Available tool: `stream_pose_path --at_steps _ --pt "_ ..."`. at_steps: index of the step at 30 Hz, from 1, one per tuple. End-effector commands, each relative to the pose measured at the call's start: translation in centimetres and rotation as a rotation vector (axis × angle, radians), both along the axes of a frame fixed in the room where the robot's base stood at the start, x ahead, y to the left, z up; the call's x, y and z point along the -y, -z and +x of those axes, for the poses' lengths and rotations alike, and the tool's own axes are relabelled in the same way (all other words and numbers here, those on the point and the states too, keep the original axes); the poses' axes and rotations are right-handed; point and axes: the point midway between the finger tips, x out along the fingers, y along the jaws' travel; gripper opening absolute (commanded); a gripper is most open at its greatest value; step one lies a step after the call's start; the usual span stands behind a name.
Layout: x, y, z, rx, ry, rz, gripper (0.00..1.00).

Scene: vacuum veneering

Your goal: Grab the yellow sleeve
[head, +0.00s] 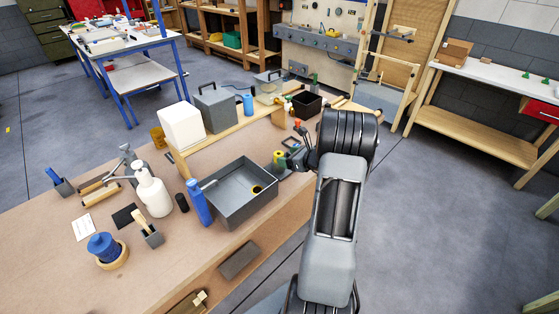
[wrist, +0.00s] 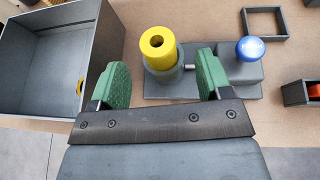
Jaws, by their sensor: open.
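The yellow sleeve (wrist: 158,42) stands upright on a round grey seat of a grey fixture (wrist: 222,88), its dark bore facing up. It also shows in the head view (head: 279,157), just left of my arm's end. My gripper (wrist: 162,76) is open, with one green pad to the left of the sleeve and one to the right in the picture. The sleeve appears between and a little beyond the pads, and neither pad visibly touches it. In the head view my gripper (head: 302,160) is partly hidden by my own arm.
A grey open bin (head: 241,197) stands left of the fixture, with a yellow ring-like item (head: 257,189) inside. A blue-topped knob (wrist: 250,48) rises right of the sleeve. A grey square frame (wrist: 264,22) lies beyond. A blue bottle (head: 199,202) stands beside the bin.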

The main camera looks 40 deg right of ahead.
Motion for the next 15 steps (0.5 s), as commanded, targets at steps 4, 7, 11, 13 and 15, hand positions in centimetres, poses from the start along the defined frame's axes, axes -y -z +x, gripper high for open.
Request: stream_pose_path --at_steps 4,7,11,13,15 --pt "-0.4 0.4 1.1 0.0 -0.002 0.001 0.71" --pt "-0.5 0.5 1.4 -0.001 -0.001 -0.001 0.71" --pt "-0.9 0.6 2.6 -0.002 -0.004 0.0 0.71" --pt "-1.3 0.7 3.6 -0.002 -0.005 0.0 0.71" --pt "-1.6 0.9 4.5 -0.002 -0.004 0.0 0.71"
